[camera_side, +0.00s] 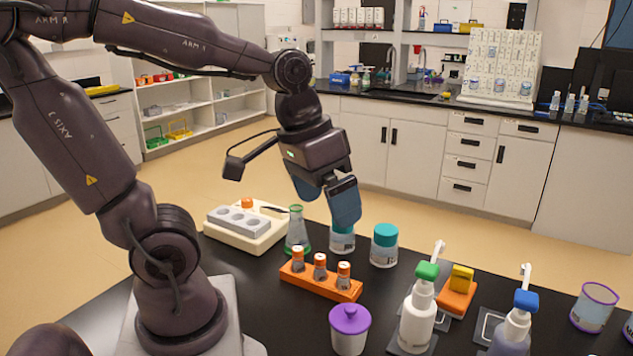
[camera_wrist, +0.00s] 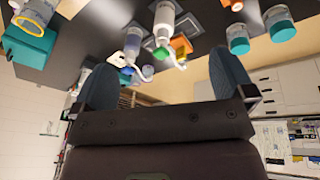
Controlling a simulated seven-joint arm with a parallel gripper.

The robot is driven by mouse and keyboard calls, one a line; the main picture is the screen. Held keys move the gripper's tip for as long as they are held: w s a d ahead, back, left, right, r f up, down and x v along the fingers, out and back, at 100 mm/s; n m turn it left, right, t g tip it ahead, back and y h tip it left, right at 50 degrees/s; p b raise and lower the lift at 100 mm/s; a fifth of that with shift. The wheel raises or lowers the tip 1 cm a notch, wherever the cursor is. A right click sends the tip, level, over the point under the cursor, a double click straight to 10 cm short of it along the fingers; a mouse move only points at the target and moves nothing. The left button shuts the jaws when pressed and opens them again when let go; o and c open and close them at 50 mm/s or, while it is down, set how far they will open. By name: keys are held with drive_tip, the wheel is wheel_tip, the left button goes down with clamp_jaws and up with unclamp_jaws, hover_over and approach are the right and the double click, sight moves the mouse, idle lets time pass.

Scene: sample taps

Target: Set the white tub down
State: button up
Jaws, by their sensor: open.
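The white tub (camera_side: 349,338) with a purple lid stands upright on the black table at the front of the side view. I cannot make it out in the wrist view. My gripper (camera_side: 343,207) is above the table, farther back and apart from this tub. Its blue fingers also show in the wrist view (camera_wrist: 166,88), spread wide with nothing between them. Two pale jars with teal lids stand near the gripper: one (camera_side: 342,242) directly below the fingers in the side view, its lid partly hidden, and another (camera_side: 384,254) just right. Both show at upper right in the wrist view.
An orange rack (camera_side: 320,284) with capped vials lies between the gripper and the purple-lidded tub. A green flask (camera_side: 297,232) stands left of the teal-lidded jars. Pump bottles (camera_side: 417,318) and a purple-rimmed cup (camera_side: 594,308) are on the right.

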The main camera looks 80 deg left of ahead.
drive_tip(key=s+r+m+t, duration=0.1)
drive_tip(key=d+r+m+t, duration=0.1)
drive_tip(key=shift+s+d+r+m+y, duration=0.2)
drive_tip(key=shift+s+r+m+y, duration=0.1)
drive_tip(key=shift+s+r+y, duration=0.1)
